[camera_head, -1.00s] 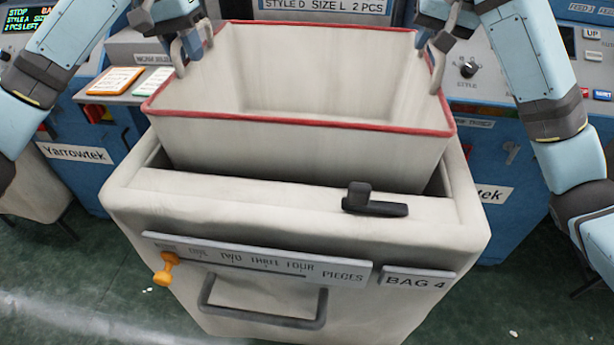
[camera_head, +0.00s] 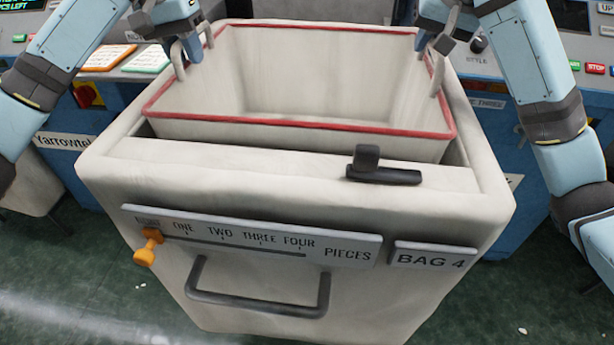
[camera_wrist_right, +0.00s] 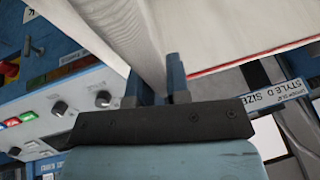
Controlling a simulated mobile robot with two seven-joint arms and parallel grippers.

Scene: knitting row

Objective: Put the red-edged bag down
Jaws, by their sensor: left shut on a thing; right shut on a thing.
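The red-edged bag (camera_head: 300,132) is an open, pale, empty-looking fabric box. It sits partly down inside the large pale bin labelled BAG 4 (camera_head: 110,165), with its red rim a little above the bin's front ledge. Its underside is hidden, so I cannot tell whether it rests on anything. My left gripper (camera_head: 178,48) is shut on the bag's left handle. My right gripper (camera_head: 436,48) is shut on the right handle. In the right wrist view, the right gripper's fingers (camera_wrist_right: 172,88) are close by the bag's pale wall (camera_wrist_right: 225,30) and red edge.
A black lever (camera_head: 380,170) stands on the bin's front ledge. The bin's front has a piece scale (camera_head: 250,240) with an orange knob (camera_head: 148,247) at its left end, and a dark handle (camera_head: 258,305). Blue machine consoles (camera_head: 90,110) stand behind. Green floor (camera_head: 50,265) lies around.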

